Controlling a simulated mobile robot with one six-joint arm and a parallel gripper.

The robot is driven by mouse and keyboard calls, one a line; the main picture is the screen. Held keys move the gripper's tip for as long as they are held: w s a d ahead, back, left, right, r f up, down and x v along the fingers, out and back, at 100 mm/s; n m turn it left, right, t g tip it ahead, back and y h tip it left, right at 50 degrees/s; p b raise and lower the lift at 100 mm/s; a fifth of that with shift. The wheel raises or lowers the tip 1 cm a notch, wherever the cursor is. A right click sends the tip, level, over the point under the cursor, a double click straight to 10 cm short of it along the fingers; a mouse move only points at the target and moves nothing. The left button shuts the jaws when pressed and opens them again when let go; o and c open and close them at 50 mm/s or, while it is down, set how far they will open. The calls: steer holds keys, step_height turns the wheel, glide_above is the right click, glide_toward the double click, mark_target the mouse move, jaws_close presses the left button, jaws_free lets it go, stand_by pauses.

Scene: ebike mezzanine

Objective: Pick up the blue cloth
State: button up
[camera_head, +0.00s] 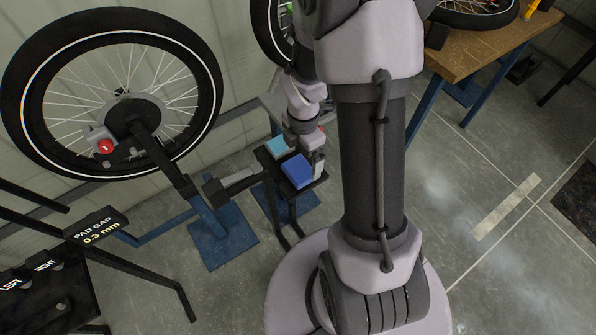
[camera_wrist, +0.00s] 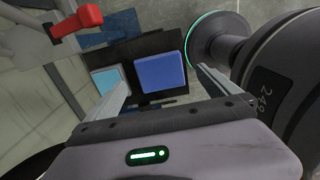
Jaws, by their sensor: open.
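The blue cloth (camera_head: 297,170) is a folded dark blue block lying on a small black stand (camera_head: 270,165). A light blue item (camera_head: 278,146) lies beside it on the same stand. In the wrist view the blue cloth (camera_wrist: 160,72) shows between and beyond the two fingers of my gripper (camera_wrist: 160,82), and the light blue item (camera_wrist: 105,80) is near the left finger. My gripper is open with nothing between its fingers. In the head view the gripper is at the stand, mostly hidden by my arm.
A bicycle wheel (camera_head: 112,95) on a blue-footed stand (camera_head: 222,238) is at the left. A red part (camera_wrist: 78,20) is at the wrist view's upper left. A wooden workbench (camera_head: 470,50) stands at upper right. A panel reading "PAD GAP 0.3 mm" (camera_head: 97,226) is lower left. Open floor lies right.

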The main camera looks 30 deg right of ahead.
mark_target(298, 168)
steer(key=f+b, duration=0.2)
steer(key=f, duration=0.1)
steer(key=a+f+b, duration=0.1)
steer(key=f, duration=0.1)
steer(key=shift+w+f, duration=0.15)
steer(key=shift+f, duration=0.05)
steer(key=shift+r, duration=0.2)
steer(key=shift+c, duration=0.2)
steer(key=c, duration=1.3)
steer(key=shift+o, duration=0.2)
steer(key=shift+r+p, duration=0.5)
steer(key=shift+r, duration=0.05)
step_height(298, 168, up, 3)
steer(key=shift+f+p, duration=0.2)
steer(key=shift+p, duration=0.65)
steer(key=s+d+p, duration=0.2)
steer(key=s+p, duration=0.5)
steer(key=s+d+r+p, duration=0.1)
steer(key=s+d+p, duration=0.1)
steer(key=s+p, duration=0.5)
steer(key=shift+s+d+r+p, duration=0.15)
steer(key=shift+s+d+p, duration=0.15)
steer(key=shift+s, duration=0.4)
